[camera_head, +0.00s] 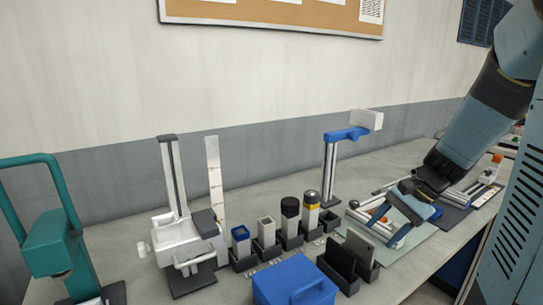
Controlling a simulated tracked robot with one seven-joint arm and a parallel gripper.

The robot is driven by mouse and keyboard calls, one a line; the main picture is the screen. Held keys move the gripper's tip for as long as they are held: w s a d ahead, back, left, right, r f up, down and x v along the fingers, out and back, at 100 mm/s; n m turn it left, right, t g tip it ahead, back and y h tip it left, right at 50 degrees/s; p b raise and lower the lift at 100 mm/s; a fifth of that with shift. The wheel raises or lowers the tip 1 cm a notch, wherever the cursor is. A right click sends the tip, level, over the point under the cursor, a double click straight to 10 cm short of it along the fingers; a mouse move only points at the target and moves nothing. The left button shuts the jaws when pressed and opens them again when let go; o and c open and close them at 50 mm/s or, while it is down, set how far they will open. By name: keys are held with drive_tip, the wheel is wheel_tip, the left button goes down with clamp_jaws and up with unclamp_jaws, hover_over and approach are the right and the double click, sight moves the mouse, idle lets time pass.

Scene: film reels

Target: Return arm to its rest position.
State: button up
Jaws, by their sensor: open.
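My arm reaches down from the upper right in the head view. My gripper (388,226) is at its lower end, low over the pale green mat (416,238) on the right part of the bench. Its blue-grey fingers are apart, and I see nothing held between them.
A blue box (293,282), a black holder (345,262) and several canisters (290,217) stand left of the gripper. A blue-topped stand (332,165) rises behind. A white stand (178,200) and teal press (50,240) are farther left. A slatted cabinet (512,230) is at right.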

drive_tip(key=s+a+r+n+t+h, duration=0.3)
drive_tip(key=s+r+n+t+h, duration=0.2)
drive_tip(key=s+r+n, duration=0.4)
drive_tip(key=shift+s+r+n+h, duration=0.4)
drive_tip(key=shift+s+r+h, duration=0.45)
drive_tip(key=shift+r, duration=0.7)
drive_tip(key=shift+s, duration=0.1)
drive_tip(key=shift+c, duration=0.2)
idle(1.9)
